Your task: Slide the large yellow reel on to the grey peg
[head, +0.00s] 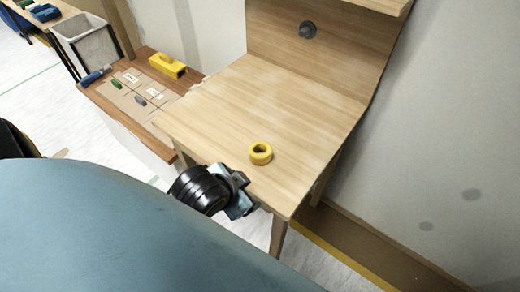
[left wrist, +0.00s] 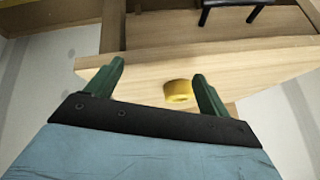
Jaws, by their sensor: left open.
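The yellow reel (head: 260,159), a short thick ring, lies on the wooden table near its front right corner. It also shows in the left wrist view (left wrist: 179,92), near the right finger. The grey peg (head: 308,30) sticks out of the upright wooden back panel, well behind the reel. My left gripper (head: 240,193) is at the table's front edge, short of the reel and slightly left of it. In the left wrist view my left gripper (left wrist: 159,70) has its two green fingers wide apart, with nothing held. My right gripper is not in view.
The wooden table top (head: 225,105) is bare apart from the reel. A lower side table (head: 125,90) on the left holds a yellow block-shaped object (head: 168,66) and small items. A grey bin (head: 82,40) stands behind it. A wall (head: 440,120) bounds the right.

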